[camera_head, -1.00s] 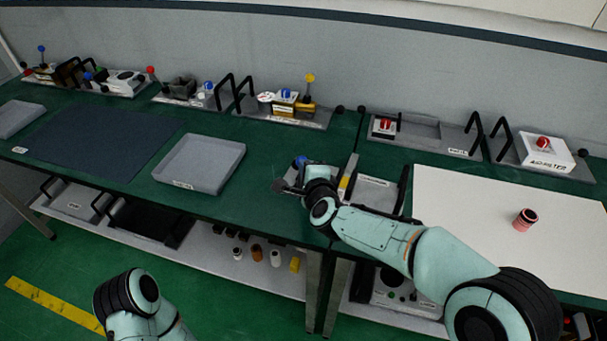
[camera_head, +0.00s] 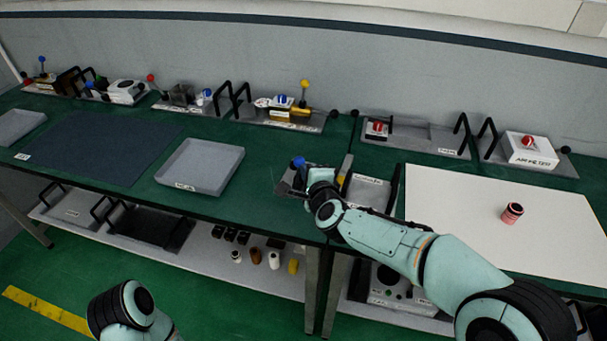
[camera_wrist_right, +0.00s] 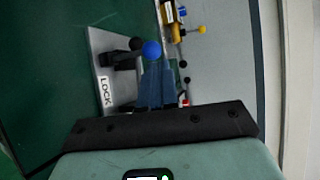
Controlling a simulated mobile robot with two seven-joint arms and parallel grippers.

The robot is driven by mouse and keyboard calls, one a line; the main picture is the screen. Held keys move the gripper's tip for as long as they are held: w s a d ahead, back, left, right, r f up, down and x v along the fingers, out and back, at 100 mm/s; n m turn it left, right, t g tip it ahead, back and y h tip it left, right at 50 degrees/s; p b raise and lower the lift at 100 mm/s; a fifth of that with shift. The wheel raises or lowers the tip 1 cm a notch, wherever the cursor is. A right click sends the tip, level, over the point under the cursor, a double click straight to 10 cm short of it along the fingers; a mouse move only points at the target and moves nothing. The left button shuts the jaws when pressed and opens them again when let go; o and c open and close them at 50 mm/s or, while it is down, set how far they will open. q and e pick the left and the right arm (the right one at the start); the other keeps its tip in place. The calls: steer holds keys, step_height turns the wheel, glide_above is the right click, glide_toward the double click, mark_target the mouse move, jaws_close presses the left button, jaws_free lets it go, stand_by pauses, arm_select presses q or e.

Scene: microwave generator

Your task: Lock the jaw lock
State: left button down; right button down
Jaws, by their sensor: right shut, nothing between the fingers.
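The jaw lock is a grey plate (camera_wrist_right: 103,60) with a "LOCK" label, a black clamp part with a dark knob (camera_wrist_right: 137,44), and a blue ball knob (camera_wrist_right: 152,49). In the head view its plate (camera_head: 287,187) and blue knob (camera_head: 298,162) sit at the front edge of the green bench, left of my right wrist. My right gripper (camera_wrist_right: 158,70) is shut and empty, its fingertips close below the blue knob in the wrist view. I cannot tell whether they touch it. The fingers hide part of the lock. My left gripper is out of view; only my left arm shows.
A grey tray (camera_head: 200,166) lies left of the lock. A labelled tray (camera_head: 370,192) lies just right of my wrist. A white board (camera_head: 500,225) with a red cylinder (camera_head: 512,213) is farther right. Fixtures with coloured knobs line the back.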

steer(key=v, duration=0.9)
steer(key=shift+s+d, duration=0.15)
steer(key=shift+s, duration=0.1)
steer(key=shift+r, duration=0.1)
